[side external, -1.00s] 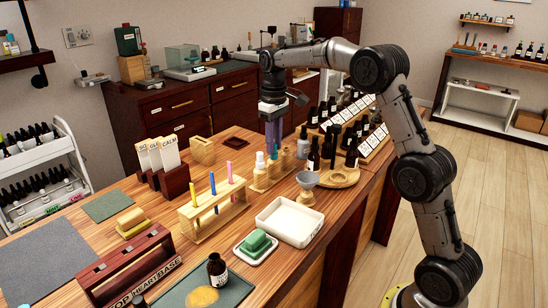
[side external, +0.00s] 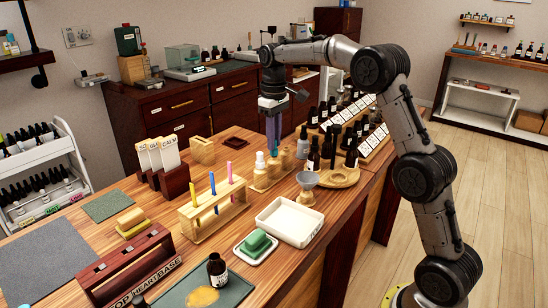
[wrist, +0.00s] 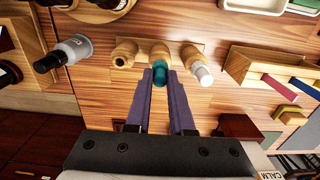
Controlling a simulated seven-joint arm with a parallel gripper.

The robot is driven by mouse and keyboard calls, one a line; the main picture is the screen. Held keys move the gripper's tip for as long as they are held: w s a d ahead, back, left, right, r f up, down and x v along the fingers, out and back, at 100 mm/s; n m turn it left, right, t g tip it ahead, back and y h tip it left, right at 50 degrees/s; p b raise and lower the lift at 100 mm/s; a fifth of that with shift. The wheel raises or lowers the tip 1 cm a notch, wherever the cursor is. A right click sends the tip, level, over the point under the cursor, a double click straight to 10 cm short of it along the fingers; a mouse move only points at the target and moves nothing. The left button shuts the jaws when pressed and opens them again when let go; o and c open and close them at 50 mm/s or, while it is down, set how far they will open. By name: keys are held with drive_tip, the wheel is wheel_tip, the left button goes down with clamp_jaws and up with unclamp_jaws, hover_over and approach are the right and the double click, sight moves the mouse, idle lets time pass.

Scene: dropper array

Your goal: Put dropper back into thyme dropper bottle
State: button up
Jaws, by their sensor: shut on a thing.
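My gripper (wrist: 161,78) has its two purple fingers shut on a dropper with a teal bulb (wrist: 160,70), above the middle place of a small wooden stand (side external: 262,184). In the side view the gripper (side external: 273,146) points straight down there. I cannot tell whether the dropper's tip is still in the stand. A white-tipped dropper (wrist: 203,75) stands in the place to its right in the wrist view. A grey bottle with a white label (wrist: 67,54) stands left of the stand; it also shows in the side view (side external: 303,145). Its label is unreadable, so I cannot tell which bottle is thyme.
Dark bottles (side external: 313,157) and a round wooden tray (side external: 342,178) stand to the right in the side view. A grey funnel (side external: 307,180), a white tray (side external: 290,222) and a rack of coloured sticks (side external: 212,211) are nearer the camera. The tabletop behind the rack is partly clear.

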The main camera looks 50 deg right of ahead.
drive_tip(key=shift+r, duration=4.1)
drive_tip(key=shift+r, duration=2.55)
drive_tip(key=s+a, duration=0.5)
drive_tip(key=a, duration=0.8)
wheel_tip(320, 180, down, 9)
drive_tip(key=shift+a, duration=0.25)
drive_tip(key=shift+s+r, duration=0.1)
